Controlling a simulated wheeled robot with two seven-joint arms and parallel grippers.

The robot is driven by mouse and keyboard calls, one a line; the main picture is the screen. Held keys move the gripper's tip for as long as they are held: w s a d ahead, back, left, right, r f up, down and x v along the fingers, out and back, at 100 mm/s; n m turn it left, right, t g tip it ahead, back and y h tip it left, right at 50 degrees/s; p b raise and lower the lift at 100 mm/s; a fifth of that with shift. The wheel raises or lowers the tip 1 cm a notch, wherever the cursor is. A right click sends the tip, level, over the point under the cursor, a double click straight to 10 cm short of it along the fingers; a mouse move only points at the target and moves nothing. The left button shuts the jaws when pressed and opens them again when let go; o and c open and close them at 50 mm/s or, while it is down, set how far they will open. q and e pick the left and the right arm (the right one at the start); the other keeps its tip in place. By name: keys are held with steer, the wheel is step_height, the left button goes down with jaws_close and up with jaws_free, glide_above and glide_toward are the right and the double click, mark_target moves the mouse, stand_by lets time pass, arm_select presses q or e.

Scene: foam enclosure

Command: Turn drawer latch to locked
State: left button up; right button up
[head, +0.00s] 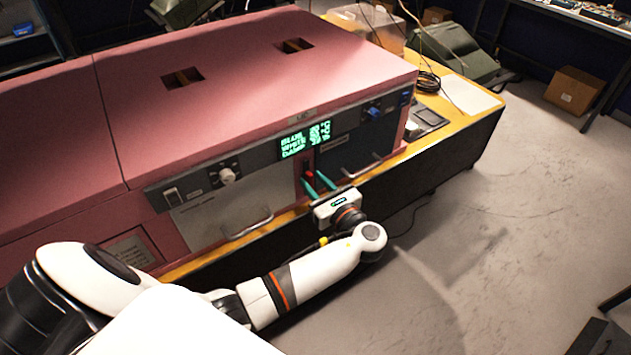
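The drawer latch (308,174) is a small red piece on a dark red strip between the two drawer fronts of the pink machine, below the green display. My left gripper (312,177) is in front of it, with two teal fingers pointing at the strip. The fingers are spread apart, with their tips close around or beside the latch; I cannot tell whether they touch it. The latch's exact turn is too small to read. The grey left drawer front (215,213) and the dark right drawer front (345,150) look closed. My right gripper is not in view.
The pink machine (230,80) stands on a yellow-edged bench (455,130). Drawer handles (250,224) stick out on either side of the gripper. A knob (227,176) and a blue knob (374,111) sit on the panel. The floor at right is clear up to a cardboard box (575,90).

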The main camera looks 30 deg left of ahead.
arm_select(q)
jaws_close()
